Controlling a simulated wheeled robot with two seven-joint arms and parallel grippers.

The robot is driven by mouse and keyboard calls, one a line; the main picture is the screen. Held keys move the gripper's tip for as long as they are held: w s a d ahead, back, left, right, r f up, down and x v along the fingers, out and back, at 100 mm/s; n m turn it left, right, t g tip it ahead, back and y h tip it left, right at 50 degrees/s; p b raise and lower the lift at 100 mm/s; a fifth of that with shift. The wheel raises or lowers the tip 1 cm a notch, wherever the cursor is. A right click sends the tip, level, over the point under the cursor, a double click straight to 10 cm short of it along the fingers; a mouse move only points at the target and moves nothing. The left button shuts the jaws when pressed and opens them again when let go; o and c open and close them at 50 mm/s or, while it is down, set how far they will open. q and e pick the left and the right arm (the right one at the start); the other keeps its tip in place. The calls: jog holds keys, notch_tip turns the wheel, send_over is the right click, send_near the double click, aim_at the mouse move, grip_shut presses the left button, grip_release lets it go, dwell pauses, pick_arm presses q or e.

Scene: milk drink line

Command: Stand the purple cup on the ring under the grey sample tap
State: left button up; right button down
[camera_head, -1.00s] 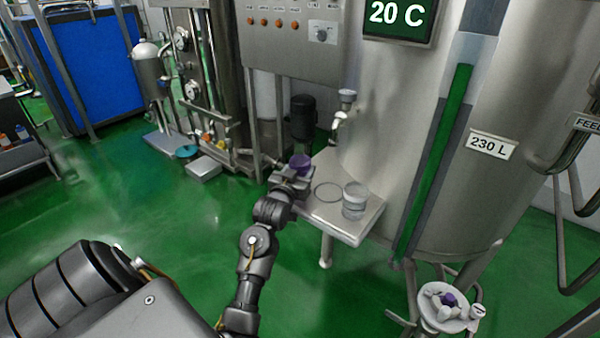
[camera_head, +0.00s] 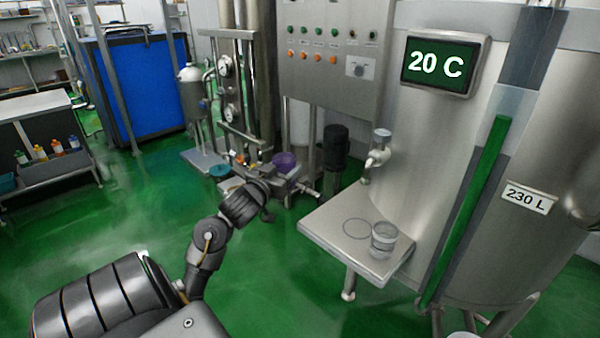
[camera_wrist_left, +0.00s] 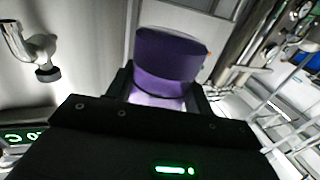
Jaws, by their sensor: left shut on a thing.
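My left gripper (camera_head: 278,174) is shut on the purple cup (camera_head: 284,161) and holds it in the air, left of the steel shelf (camera_head: 325,228). In the left wrist view the purple cup (camera_wrist_left: 168,62) sits between the fingers. The thin ring (camera_head: 357,228) lies bare on the shelf. The grey sample tap (camera_head: 377,157) sticks out of the tank wall above the shelf; it also shows at the left of the left wrist view (camera_wrist_left: 40,52). The cup is well apart from both ring and tap. My right gripper is not in view.
A clear cup (camera_head: 383,238) stands on the shelf just right of the ring. The big steel tank (camera_head: 440,70) rises behind the shelf. Pipes, a dark pump (camera_head: 336,147) and a control cabinet (camera_head: 330,60) stand behind. The green floor left of the shelf is open.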

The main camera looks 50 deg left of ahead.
pick_arm(q)
jog(key=shift+s+a+r, duration=0.15)
jog(key=shift+s+a, duration=0.1)
jog(key=shift+s, duration=0.05)
